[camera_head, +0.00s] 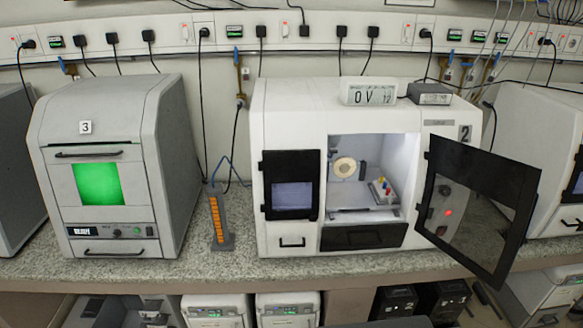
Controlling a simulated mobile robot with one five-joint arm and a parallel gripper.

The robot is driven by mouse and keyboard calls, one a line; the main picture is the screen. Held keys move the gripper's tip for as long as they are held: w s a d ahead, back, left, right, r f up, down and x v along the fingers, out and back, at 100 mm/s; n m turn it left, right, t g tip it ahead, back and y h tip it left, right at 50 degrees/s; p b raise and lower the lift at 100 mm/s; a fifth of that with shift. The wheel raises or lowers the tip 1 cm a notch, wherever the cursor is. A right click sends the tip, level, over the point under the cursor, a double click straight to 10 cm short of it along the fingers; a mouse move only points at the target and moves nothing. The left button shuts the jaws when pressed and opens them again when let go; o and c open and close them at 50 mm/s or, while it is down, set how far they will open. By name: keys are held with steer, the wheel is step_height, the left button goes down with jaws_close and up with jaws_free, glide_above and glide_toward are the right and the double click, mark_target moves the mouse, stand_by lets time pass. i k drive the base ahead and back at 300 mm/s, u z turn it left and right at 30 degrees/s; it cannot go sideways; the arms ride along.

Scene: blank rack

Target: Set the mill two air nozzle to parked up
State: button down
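Mill two (288,125) is a white machine with a "2" label at its upper right, standing on the counter in the middle. Its dark-framed glass door (475,200) is swung open to the right. Inside the lit chamber (400,150) are a round cream disc (345,167) on the back left and a small block with coloured pegs (383,190) on the right. Small dark parts sit near the disc. I cannot tell which part is the air nozzle or whether it is up or down. My gripper is not in view.
A grey machine marked 3 (170,140) with a green window stands left. An orange-slotted rack (218,222) stands between the machines. A display box (368,92) sits on mill two. The open door overhangs the counter's front edge. Another white machine (520,120) stands right.

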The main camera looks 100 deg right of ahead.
mark_target(333, 151)
steer(key=z, duration=0.05)
steer(key=i, duration=0.6)
steer(key=z, duration=2.85)
